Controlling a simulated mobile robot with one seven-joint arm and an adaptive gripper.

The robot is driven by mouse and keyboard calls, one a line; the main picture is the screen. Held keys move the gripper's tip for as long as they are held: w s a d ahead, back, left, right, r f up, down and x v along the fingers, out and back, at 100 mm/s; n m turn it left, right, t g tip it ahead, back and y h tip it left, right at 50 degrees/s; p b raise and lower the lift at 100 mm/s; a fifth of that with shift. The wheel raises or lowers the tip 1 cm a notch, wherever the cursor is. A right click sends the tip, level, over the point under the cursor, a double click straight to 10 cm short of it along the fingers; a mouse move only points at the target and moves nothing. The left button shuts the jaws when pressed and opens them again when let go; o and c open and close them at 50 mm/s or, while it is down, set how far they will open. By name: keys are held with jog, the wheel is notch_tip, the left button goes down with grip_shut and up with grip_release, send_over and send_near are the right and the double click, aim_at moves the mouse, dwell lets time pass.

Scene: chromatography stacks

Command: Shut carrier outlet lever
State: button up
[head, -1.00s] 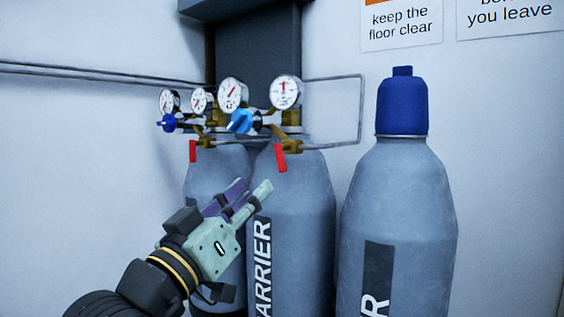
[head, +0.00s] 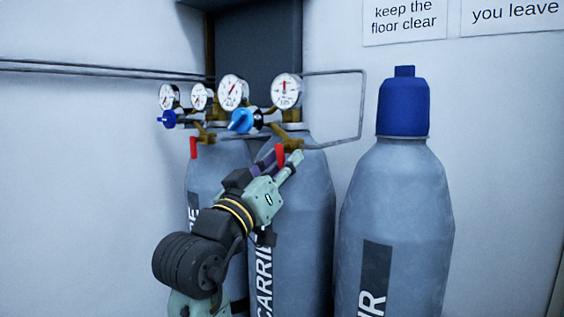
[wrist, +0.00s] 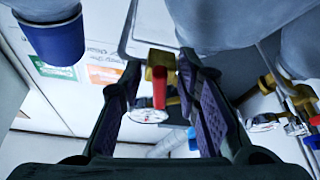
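The carrier outlet lever (head: 279,150) is a short red handle hanging down from the brass valve on the middle cylinder (head: 308,220), which is lettered CARRIER. Its lower end is partly hidden by my gripper (head: 280,162), which is just below and in front of it. In the wrist view the red lever (wrist: 158,88) shows between the two spread fingers of my gripper (wrist: 160,65), with a gap on both sides. The gripper is open and empty. I cannot tell how deep the lever is between the fingers.
A second red lever (head: 194,148) hangs on the left cylinder (head: 212,172). Gauges (head: 285,91) and a light-blue knob (head: 241,120) sit above the carrier lever. A thin pipe (head: 362,105) loops to the right. A blue-capped cylinder (head: 398,190) stands at right.

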grip_shut()
dwell(0.4)
jog(key=m, duration=0.1)
jog(key=h+b, duration=0.1)
jog(key=m+b, duration=0.1)
jog(key=shift+w+a+f+m+g, duration=0.15)
jog(key=shift+a+f+m+g, duration=0.15)
jog(key=shift+g, duration=0.1)
jog(key=shift+r+m+h+b, duration=0.25)
jog(key=shift+m+h+b, duration=0.2)
jog(key=shift+m, duration=0.65)
grip_release()
